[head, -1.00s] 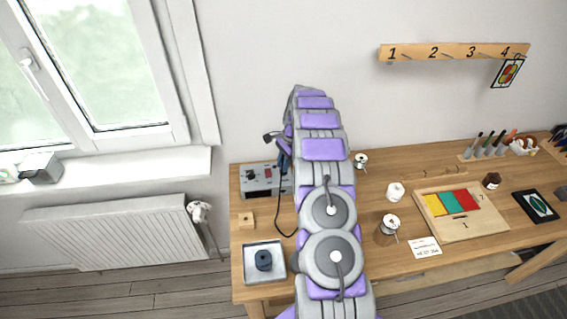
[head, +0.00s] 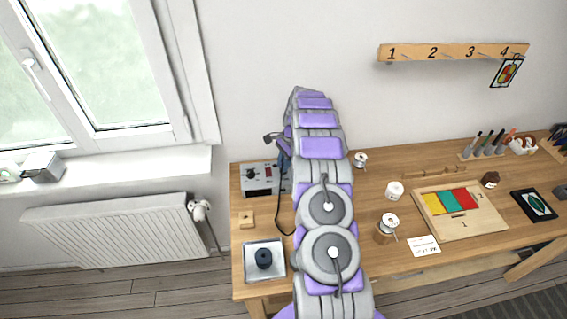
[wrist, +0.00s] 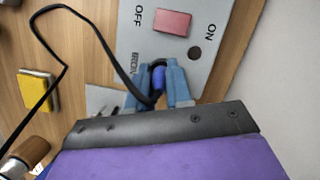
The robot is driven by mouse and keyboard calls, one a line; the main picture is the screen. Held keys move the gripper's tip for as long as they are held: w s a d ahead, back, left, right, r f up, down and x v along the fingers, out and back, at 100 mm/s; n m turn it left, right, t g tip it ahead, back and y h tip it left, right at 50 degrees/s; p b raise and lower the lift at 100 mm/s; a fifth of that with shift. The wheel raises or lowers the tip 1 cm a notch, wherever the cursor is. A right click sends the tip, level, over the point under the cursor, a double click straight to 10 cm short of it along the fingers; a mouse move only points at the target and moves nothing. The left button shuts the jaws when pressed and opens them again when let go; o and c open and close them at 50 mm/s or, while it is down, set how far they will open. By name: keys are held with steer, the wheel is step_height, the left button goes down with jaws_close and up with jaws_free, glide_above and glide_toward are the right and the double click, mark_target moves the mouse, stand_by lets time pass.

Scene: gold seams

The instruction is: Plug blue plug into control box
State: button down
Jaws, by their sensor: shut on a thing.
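The control box (head: 257,179) is a grey box at the back left of the table. In the wrist view its face (wrist: 195,50) shows a red switch between OFF and ON and a dark round hole below ON. My gripper (wrist: 162,78) is shut on the blue plug (wrist: 158,79), with a black cable running from it in a loop to the left. The gripper and plug are over the box's face, with the plug apart from the round hole in the picture. In the head view my arm hides most of the gripper and the plug.

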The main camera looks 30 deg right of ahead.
steer(key=shift+f, duration=0.1)
stand_by(0.3)
steer(key=c, duration=1)
jaws_free()
steer(key=shift+s, duration=0.1)
steer(key=shift+o, duration=0.2)
steer(key=o, duration=0.5)
steer(key=shift+r+p, duration=1.65)
steer(key=shift+r, duration=1.95)
